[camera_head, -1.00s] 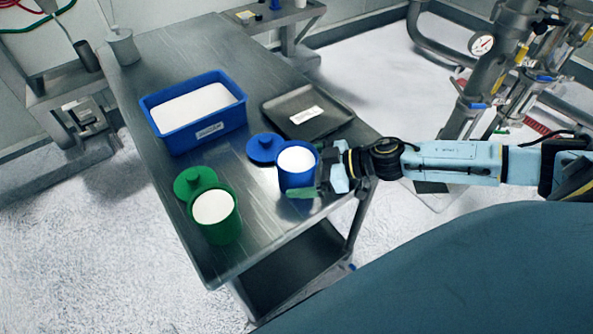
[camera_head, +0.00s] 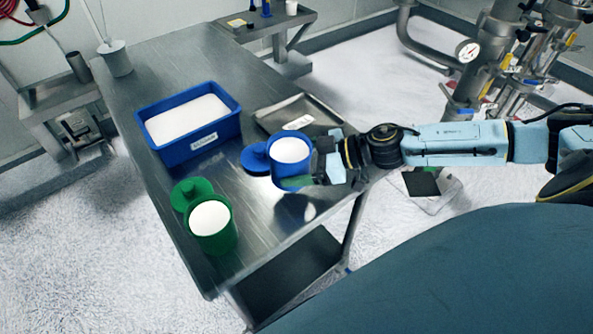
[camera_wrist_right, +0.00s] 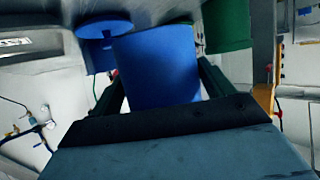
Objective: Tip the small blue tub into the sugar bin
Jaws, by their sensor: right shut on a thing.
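The small blue tub (camera_head: 287,172), full of white powder, is upright and appears raised a little above the steel table. My right gripper (camera_head: 306,170) is shut on its sides, coming from the right. In the right wrist view the tub (camera_wrist_right: 158,65) sits between the two fingers. The larger blue bin (camera_head: 190,152) stands to the left of the tub on the table, with white powder inside and a front label too small to read. My left gripper is not in view.
A blue lid (camera_head: 254,159) lies left of the held tub. A green tub (camera_head: 213,235) of white powder and a green lid (camera_head: 186,190) stand near the front. A dark labelled tray (camera_head: 270,120) lies behind the held tub.

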